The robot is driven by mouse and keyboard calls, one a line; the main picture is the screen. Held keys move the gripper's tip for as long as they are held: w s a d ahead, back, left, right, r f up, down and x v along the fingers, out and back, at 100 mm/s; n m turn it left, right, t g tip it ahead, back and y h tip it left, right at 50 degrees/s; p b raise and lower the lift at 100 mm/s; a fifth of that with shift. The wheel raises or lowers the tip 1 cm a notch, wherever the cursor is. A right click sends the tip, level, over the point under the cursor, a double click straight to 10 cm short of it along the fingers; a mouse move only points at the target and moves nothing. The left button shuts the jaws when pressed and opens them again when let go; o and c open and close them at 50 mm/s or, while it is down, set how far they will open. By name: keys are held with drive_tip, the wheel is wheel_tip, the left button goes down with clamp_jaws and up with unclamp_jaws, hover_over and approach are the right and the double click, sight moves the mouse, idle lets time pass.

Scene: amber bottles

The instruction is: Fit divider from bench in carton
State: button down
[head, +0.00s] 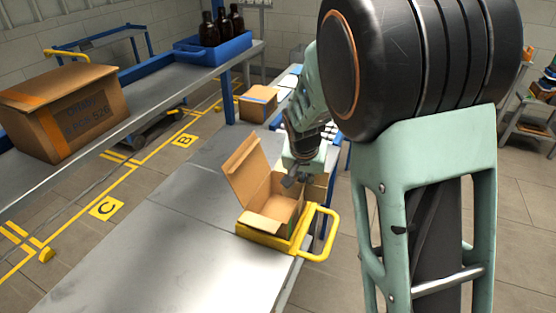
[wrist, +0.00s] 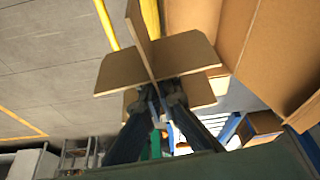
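The divider (wrist: 135,72) is a cross of interlocking brown cardboard panels. In the wrist view my gripper (wrist: 156,98) is shut on it, with a finger on each side of a panel near the centre. The open carton (head: 262,208) sits on the bench in the head view, its flaps spread and one tall flap raised at the left. My gripper (head: 291,181) is at the carton's far right side in that view. Brown cardboard of the carton (wrist: 285,50) fills the right of the wrist view. Whether the divider touches it I cannot tell.
A yellow holder with a looped handle (head: 323,238) surrounds the carton's base. The metal bench (head: 190,235) is clear at the near left. A smaller box (head: 257,106) stands farther back. A shelf at left bears a large carton (head: 70,113) and dark bottles (head: 222,27) in a blue tray.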

drive_tip(key=w+a+m, duration=0.2)
drive_tip(key=w+a, duration=0.2)
drive_tip(key=a, duration=0.4)
wheel_tip(320, 180, down, 7)
drive_tip(key=b, duration=0.4)
drive_tip(key=shift+d+h+b, duration=0.15)
drive_tip(key=shift+h+b, duration=0.15)
drive_tip(key=shift+f, duration=0.2)
drive_tip(key=shift+f+b, duration=3.15)
drive_tip(key=shift+f, duration=0.6)
drive_tip(key=c, duration=2.1)
unclamp_jaws()
